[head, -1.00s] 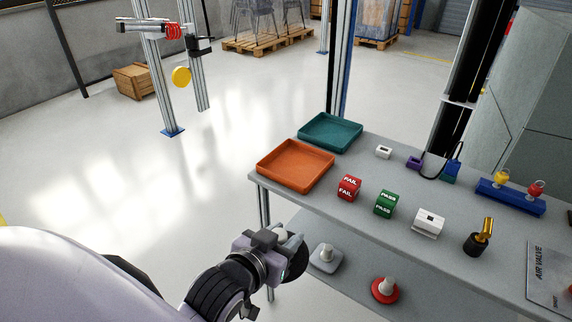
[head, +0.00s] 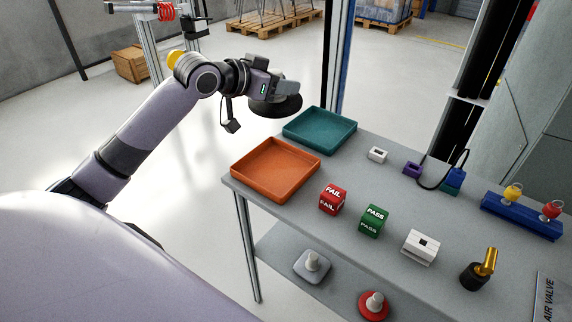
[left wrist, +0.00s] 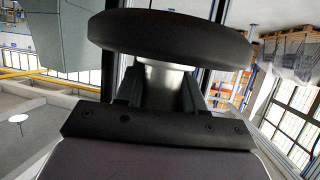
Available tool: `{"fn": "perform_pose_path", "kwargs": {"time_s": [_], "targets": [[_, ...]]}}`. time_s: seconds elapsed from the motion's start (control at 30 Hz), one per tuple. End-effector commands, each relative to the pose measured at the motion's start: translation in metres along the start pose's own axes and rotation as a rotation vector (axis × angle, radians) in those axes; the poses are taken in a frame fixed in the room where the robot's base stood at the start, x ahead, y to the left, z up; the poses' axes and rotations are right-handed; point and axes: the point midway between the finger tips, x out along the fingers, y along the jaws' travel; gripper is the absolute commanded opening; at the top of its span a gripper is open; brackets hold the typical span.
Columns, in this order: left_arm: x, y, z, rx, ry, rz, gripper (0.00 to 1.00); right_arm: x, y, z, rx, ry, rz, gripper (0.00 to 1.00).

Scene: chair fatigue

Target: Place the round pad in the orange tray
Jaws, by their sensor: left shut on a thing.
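The round pad (head: 275,106) is a dark disc held by my left gripper (head: 274,92). In the head view it is in the air, left of the teal tray and above and behind the orange tray (head: 236,178). The left wrist view shows the dark round pad (left wrist: 170,40) with a pale stem between the fingers of my left gripper (left wrist: 165,85), which is shut on it. The orange tray is empty and sits at the table's left corner. My right gripper is not in view.
A teal tray (head: 320,131) stands behind the orange tray. A red FAIL cube (head: 333,199), a green PASS cube (head: 373,221) and a white block (head: 420,247) stand on the table (head: 440,215).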

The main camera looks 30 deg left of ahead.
Motion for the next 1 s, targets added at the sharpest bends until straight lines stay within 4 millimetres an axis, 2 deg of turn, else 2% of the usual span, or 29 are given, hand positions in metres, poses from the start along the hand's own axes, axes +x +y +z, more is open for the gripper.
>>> {"fn": "perform_pose_path", "kwargs": {"time_s": [0.07,0.17,0.5,0.63,0.73,1.0], "targets": [[-0.002,-0.005,-0.004,-0.002,0.003,-0.002,0.0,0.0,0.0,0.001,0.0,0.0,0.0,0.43],[0.003,-0.006,0.009,-0.006,-0.001,0.0,0.0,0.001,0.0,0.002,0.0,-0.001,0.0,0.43],[0.037,-0.006,0.09,-0.007,-0.001,0.0,0.0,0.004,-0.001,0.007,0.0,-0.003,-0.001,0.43],[0.048,-0.006,0.117,-0.006,0.002,-0.001,0.0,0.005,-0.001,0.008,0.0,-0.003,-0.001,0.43],[0.053,-0.005,0.13,-0.006,0.004,-0.001,0.0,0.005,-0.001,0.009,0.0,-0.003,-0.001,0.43],[0.061,-0.006,0.148,-0.004,0.003,-0.001,0.0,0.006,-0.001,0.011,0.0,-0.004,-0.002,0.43]]}}
